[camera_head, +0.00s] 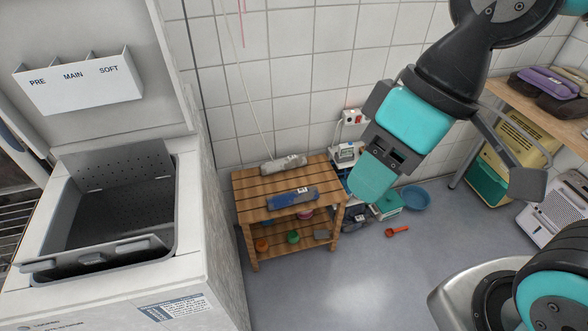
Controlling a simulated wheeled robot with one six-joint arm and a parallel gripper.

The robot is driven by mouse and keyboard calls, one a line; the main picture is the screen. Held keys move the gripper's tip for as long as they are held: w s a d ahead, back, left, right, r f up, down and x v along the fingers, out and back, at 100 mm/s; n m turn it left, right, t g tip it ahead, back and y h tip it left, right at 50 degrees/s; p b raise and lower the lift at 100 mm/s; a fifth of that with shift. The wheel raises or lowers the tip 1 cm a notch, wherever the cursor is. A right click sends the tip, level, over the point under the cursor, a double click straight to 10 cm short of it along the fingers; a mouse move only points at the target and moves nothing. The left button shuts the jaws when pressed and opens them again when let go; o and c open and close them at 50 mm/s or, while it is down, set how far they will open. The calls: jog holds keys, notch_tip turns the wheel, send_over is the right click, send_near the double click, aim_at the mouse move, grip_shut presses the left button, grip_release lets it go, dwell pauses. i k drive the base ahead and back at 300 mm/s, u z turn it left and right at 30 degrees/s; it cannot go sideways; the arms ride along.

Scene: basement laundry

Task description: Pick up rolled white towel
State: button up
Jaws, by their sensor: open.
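A pale grey-white roll (284,164), which looks like the rolled white towel, lies along the back of a slatted wooden table (246,189) against the tiled wall. It is small in view, and its fine detail is unclear. My gripper (449,186) hangs at the upper right, well apart from the roll and to its right. Its fingers are spread wide with nothing between them. The teal finger is on the left and the dark one is on the right.
A blue roll (292,198) lies in front of the pale one. A white top-loading washer (212,225) stands open at the left, close to the table. A blue basin (415,198) and a red-orange scoop (397,231) are on the floor. Grey floor (335,285) in front is clear.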

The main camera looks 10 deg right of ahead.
aim_at(293, 160)
jog(key=z, duration=0.5)
jog(key=k, duration=1.15)
jog(key=z, duration=0.6)
jog(key=i, duration=2.05)
jog(key=u, duration=1.55)
jog(key=i, duration=0.7)
jog(key=u, duration=0.8)
